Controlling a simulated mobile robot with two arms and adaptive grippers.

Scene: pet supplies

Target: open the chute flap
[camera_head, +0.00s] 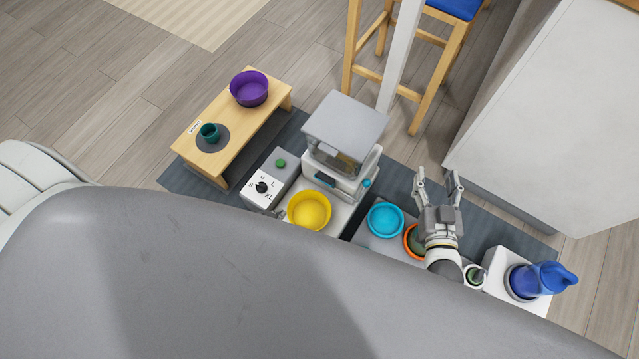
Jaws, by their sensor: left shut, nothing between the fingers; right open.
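A grey and white dispenser (345,125) with a clear-sided hopper stands at the centre. A small dark blue piece on its lower front (325,181) looks like the chute flap; I cannot tell whether it is open. A blue knob (366,183) sits on its right side. A yellow bowl (309,211) is in front of the dispenser. My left gripper (279,213) shows only as small grey tips left of the yellow bowl, shut and apart from the flap; the rest is hidden by my body. My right gripper (438,183) is open and empty, right of the dispenser.
A control box (268,188) with a dial and green button stands left of the dispenser. A wooden bench (235,130) holds a purple bowl (249,88) and a teal cup (209,132). Blue (385,220) and orange (408,240) bowls and a blue jug (538,281) are at right.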

